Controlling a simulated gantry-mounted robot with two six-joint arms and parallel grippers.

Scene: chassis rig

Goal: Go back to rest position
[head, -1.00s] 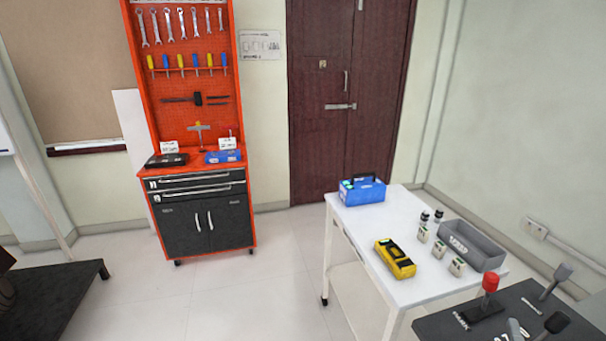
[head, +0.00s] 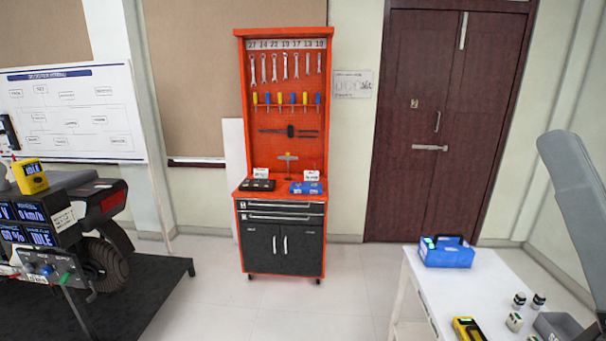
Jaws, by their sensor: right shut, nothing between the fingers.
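A grey part of my right arm (head: 578,195) comes in at the right edge, slanting down past the white table. My right gripper (head: 601,318) is mostly cut off at the lower right edge; it is shut and nothing shows in it. My left gripper is not in view.
The white table (head: 475,300) at lower right bears a blue box (head: 447,252), a yellow device (head: 468,329), small containers and a grey bin (head: 557,326). An orange tool cabinet (head: 283,213) stands centrally. At left a motorcycle (head: 100,235) stands on a dark platform (head: 150,292). Floor between is clear.

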